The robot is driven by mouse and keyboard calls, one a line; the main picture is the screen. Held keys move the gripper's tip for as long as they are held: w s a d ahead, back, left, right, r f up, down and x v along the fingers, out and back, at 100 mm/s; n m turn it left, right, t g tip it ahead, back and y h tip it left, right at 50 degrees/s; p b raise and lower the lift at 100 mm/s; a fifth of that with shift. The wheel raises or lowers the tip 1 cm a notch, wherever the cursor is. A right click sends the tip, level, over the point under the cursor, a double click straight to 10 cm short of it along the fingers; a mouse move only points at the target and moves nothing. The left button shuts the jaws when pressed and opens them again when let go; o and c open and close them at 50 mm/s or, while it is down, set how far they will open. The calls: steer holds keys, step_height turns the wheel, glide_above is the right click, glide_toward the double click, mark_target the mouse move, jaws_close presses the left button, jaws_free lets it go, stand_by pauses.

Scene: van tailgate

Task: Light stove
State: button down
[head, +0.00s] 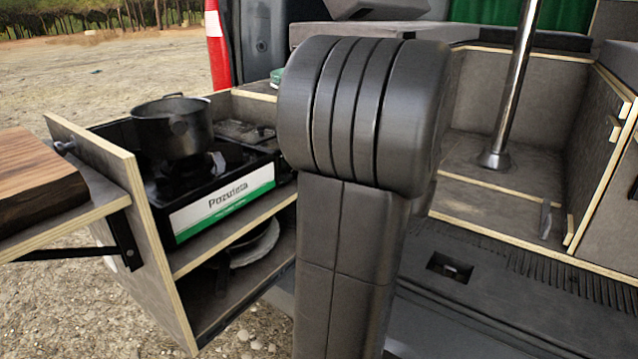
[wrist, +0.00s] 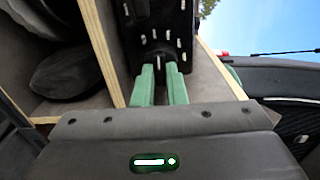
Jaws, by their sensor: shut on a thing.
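The portable stove (head: 255,163) is black with a white and green label and sits on the upper shelf of the pull-out unit at left. A dark pot (head: 172,128) stands on its burner; I see no flame. In the wrist view, the black end of the stove (wrist: 160,22) is straight ahead. My gripper (wrist: 160,70) has green fingers that reach this end and are shut on a small dark part there, seemingly the stove knob, which is mostly hidden between the fingertips. In the head view my own arm hides the gripper and the stove's right end.
A wooden board (head: 40,175) lies on a side shelf at left. A pan (head: 255,243) lies on the shelf below the stove. A metal post (head: 515,85) stands at right in the van.

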steer(key=shift+n+b, duration=2.8)
steer(key=shift+n, duration=0.4)
steer(key=c, duration=1.5)
jaws_free()
steer(key=shift+o, duration=0.2)
steer(key=p+v, duration=0.3)
steer(key=v, duration=1.1)
steer(key=shift+p, duration=0.35)
steer(key=shift+a, duration=0.1)
